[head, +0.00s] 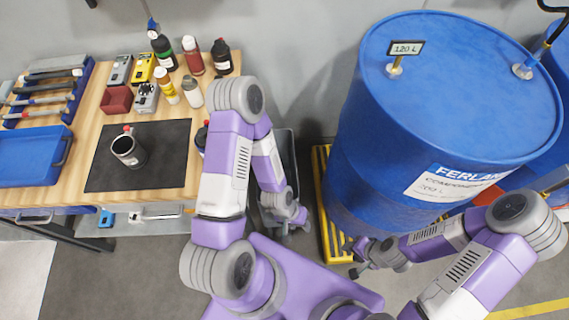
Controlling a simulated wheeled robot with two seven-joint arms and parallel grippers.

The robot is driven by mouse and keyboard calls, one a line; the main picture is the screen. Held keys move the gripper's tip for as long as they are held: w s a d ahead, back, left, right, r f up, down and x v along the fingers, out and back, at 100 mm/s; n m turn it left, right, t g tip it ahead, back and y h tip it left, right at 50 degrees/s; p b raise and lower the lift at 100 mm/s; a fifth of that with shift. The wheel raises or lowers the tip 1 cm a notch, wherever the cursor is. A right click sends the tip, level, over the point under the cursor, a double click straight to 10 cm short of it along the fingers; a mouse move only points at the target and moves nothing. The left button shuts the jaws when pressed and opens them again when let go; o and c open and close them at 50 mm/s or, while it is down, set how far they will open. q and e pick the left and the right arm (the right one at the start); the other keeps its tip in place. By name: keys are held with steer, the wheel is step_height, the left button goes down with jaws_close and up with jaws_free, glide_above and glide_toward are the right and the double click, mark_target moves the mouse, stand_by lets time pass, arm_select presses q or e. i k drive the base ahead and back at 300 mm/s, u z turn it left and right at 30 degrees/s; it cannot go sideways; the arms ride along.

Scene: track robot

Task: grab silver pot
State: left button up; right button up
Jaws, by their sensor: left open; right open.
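A silver pot (128,150) with a dark inside, a small label and a bit of red at its rim stands upright on the black mat (165,170) on the wooden workbench. My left gripper (292,228) is open and low to the right of the bench, well apart from the pot, pointing down over a grey bin. My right gripper (352,259) is open and empty in front of the blue drum, far from the pot. Nothing hides the pot.
Several bottles (192,57) and small devices stand behind the mat. A blue tray (28,155) and a tool rack lie at left. A grey bin (284,150) stands beside the bench. A large blue drum (450,90) on a yellow pallet (325,190) fills the right.

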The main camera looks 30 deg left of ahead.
mark_target(126, 147)
steer(key=k, duration=0.45)
steer(key=u, duration=1.75)
steer(key=k, duration=0.8)
steer(key=z, duration=1.75)
